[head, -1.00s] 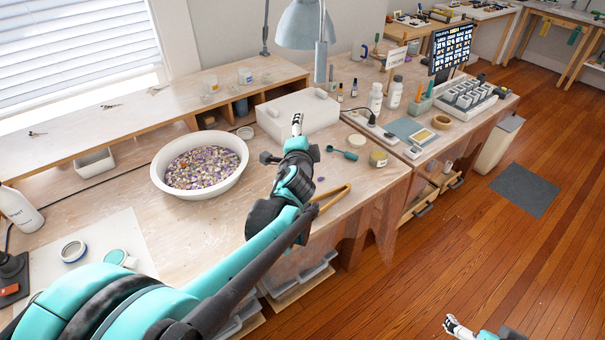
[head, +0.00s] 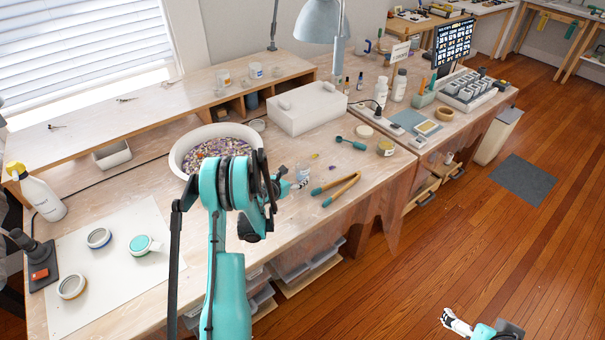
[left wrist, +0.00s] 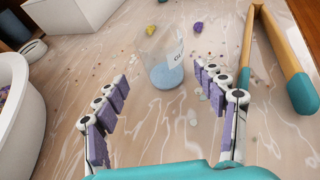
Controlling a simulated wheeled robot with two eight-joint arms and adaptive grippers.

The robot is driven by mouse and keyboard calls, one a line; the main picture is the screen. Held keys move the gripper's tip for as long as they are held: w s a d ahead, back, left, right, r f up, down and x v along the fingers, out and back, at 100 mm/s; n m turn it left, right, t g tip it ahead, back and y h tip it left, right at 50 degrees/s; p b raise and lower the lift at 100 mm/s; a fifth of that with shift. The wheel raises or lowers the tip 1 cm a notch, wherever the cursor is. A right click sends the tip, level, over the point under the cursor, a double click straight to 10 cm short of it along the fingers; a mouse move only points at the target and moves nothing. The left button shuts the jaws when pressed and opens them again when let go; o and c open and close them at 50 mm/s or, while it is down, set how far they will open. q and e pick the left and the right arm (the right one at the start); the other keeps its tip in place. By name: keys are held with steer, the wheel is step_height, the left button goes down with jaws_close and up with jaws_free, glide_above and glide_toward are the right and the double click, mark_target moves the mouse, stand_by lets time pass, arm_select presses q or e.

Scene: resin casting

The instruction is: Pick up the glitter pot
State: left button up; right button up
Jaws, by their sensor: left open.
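The glitter pot (head: 303,173) is a small clear cup with blue glitter in its bottom and a white label. It stands on the workbench, partly hidden behind my left gripper in the head view. In the left wrist view the pot (left wrist: 165,68) stands upright just ahead, near the gap between the fingertips. My left gripper (head: 299,185) is open and empty; its purple-padded fingers (left wrist: 160,84) spread on either side in the left wrist view, short of closing on the pot. My right gripper (head: 456,322) is over the floor at the lower right, too small to read.
Wooden tongs with teal tips (head: 336,189) lie right of the pot. A white bowl of chips (head: 180,160) stands left, a white box (head: 306,112) behind. A teal spoon (head: 351,143) and a jar (head: 385,148) are farther right. Small purple and yellow bits lie behind the pot.

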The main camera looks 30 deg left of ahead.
mark_target(303, 172)
arm_select(q)
steer(key=x, duration=0.2)
steer(key=b+x, duration=0.1)
steer(key=x, duration=0.1)
steer(key=b+x, duration=0.1)
steer(key=x, duration=0.1)
steer(key=shift+w+d, duration=0.1)
steer(key=shift+d, duration=0.2)
steer(key=shift+r, duration=0.1)
steer(key=c, duration=1.2)
